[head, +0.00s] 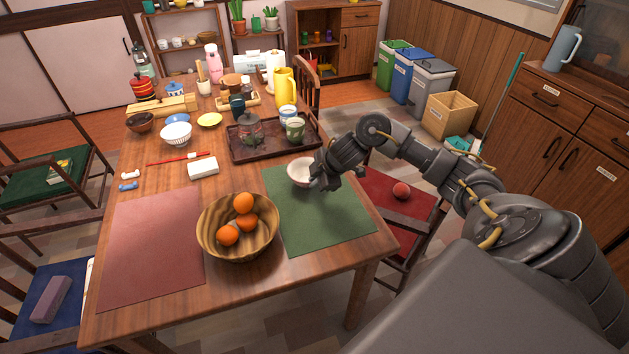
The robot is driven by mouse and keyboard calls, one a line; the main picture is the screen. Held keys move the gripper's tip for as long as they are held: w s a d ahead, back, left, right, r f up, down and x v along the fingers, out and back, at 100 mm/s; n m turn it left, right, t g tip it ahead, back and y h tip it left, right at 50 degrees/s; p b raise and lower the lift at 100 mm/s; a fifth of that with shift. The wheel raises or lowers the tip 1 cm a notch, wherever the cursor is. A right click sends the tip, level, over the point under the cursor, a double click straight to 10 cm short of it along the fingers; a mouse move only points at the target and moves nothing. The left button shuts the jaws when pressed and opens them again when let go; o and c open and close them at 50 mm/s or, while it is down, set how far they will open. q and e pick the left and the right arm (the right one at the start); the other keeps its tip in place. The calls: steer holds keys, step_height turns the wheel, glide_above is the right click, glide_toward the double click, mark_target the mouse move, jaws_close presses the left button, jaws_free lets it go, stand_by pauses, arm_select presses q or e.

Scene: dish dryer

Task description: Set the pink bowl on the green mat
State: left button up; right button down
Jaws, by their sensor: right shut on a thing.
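The pink bowl (300,173) is a small pale bowl over the far left part of the green mat (325,222). It looks upright, and its right side is hidden by my right gripper (322,180). That gripper reaches in from the right and is shut on the bowl's right rim. I cannot tell whether the bowl touches the mat or is held just above it. The green mat lies flat at the table's near right, with most of its surface bare. My left gripper is not in view.
A wooden bowl of oranges (238,246) stands at the mat's left edge. A dark tray (268,151) with a teapot and cups lies behind the mat. A red mat (152,248) lies bare at the left. A red-seated chair (385,195) is at the table's right.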

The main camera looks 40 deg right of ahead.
steer(key=c, duration=1.5)
jaws_free()
steer(key=shift+f, duration=0.1)
